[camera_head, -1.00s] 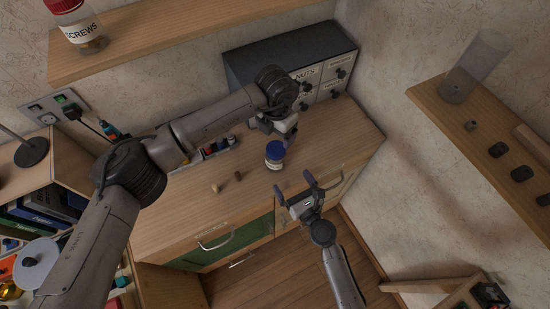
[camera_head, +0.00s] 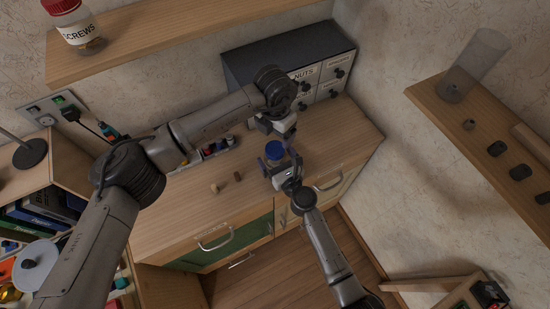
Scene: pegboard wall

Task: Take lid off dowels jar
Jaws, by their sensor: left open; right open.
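The dowels jar, with a blue lid (camera_head: 275,149), stands on the wooden cabinet top; its body and label are mostly hidden by my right gripper. My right gripper (camera_head: 277,160) is open, with its fingers on either side of the jar just below the lid; I cannot tell whether they touch it. My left gripper (camera_head: 276,134) is just behind and above the lid, partly hidden under its own wrist, and is open and holds nothing that I can see.
A dark drawer unit (camera_head: 290,55) stands behind my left wrist. A shelf (camera_head: 480,140) with a clear cylinder is at the right. The front left of the top is clear.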

